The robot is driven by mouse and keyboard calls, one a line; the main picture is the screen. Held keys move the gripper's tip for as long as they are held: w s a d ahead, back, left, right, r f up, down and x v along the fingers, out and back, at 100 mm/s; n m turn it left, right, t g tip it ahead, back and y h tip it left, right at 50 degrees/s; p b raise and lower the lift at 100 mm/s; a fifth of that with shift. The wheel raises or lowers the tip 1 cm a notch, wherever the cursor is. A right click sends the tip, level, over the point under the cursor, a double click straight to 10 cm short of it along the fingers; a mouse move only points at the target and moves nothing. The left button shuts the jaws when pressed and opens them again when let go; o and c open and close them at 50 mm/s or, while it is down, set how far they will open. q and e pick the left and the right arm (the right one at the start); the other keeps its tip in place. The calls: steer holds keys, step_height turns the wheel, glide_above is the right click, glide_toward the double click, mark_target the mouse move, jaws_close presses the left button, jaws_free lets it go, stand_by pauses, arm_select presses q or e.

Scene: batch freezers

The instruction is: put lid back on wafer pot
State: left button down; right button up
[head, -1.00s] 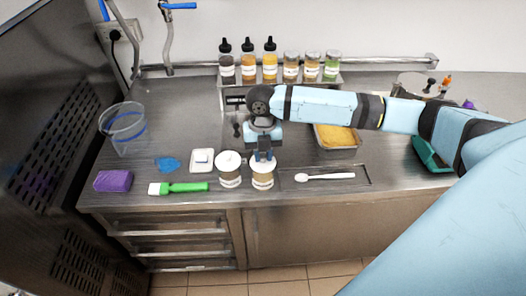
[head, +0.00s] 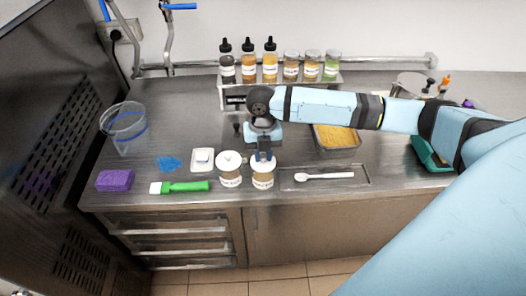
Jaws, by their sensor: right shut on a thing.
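Two small labelled pots with white tops stand side by side near the front edge of the steel counter. The left pot (head: 230,178) has a white lid with a dark knob or spot on top. My right gripper (head: 263,157) points down at the top of the right pot (head: 263,181). It is shut on a white lid (head: 256,167), which sits at or on that pot's mouth; I cannot tell whether it is fully seated. The labels are too small to read, so I cannot tell which pot is the wafer pot. My left gripper is out of view.
A white spoon (head: 325,176) lies to the right in a shallow recess. A green-handled brush (head: 180,187), purple sponge (head: 115,180), blue cloth (head: 169,163) and white square dish (head: 202,160) are left. A yellow-filled pan (head: 337,138) and a bottle rack (head: 345,80) are behind.

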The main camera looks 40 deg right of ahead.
steer(key=o, duration=1.4)
steer(key=shift+o, duration=0.2)
steer(key=shift+r, duration=0.1)
step_height(320, 180, up, 5)
steer(key=p, duration=0.5)
steer(key=shift+r, duration=0.9)
